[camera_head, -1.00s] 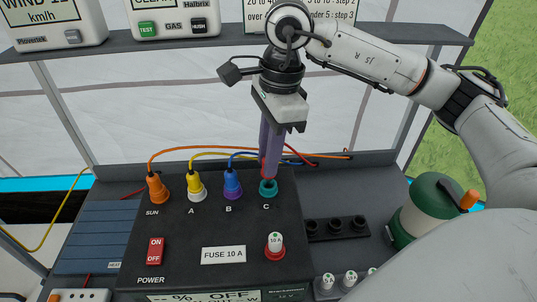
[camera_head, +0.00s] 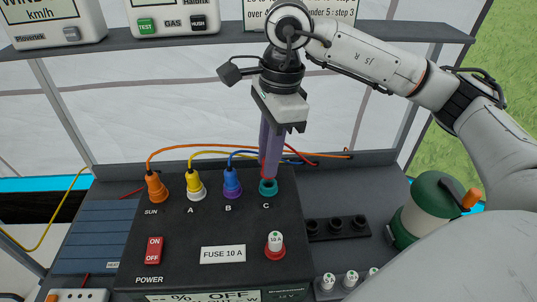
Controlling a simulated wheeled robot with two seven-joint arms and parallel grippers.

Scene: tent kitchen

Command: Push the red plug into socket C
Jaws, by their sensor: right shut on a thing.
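The black power box has a row of sockets marked SUN, A, B and C along its top. Socket C (camera_head: 268,187) is a teal ring at the right end of the row. My right gripper (camera_head: 271,165) points down just above socket C, its purple fingers shut on the red plug (camera_head: 265,170). Only a sliver of the plug shows, between the fingers and the ring. I cannot tell how deep the plug sits in the socket. A red cable (camera_head: 300,154) runs behind the fingers to the right. My left gripper is not in view.
An orange plug (camera_head: 156,187), a yellow plug (camera_head: 194,185) and a blue-purple plug (camera_head: 231,183) stand in the other sockets. A fuse knob (camera_head: 275,245) and a red switch (camera_head: 154,251) are in front. A green canister (camera_head: 437,212) stands right. A shelf crosses behind my arm.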

